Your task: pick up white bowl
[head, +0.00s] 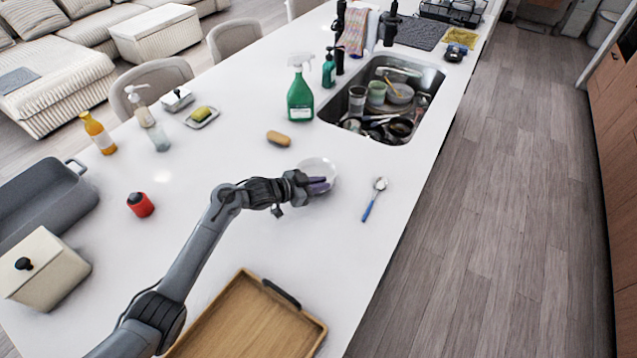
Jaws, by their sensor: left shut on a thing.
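The white bowl (322,167) is on or just above the white island counter, below the sink in the picture. My left arm comes in from the lower left, and its gripper (318,185) is at the bowl's near side, shut on it. The fingers hide part of the bowl's near rim. I cannot tell whether the bowl touches the counter. My right gripper is not in view.
A spoon with a blue handle (374,198) lies right of the bowl, and a brown sponge (278,138) lies above left. The sink (393,73) holds several dishes. A green spray bottle (300,95) stands beside it. A wooden tray (262,322) lies in front.

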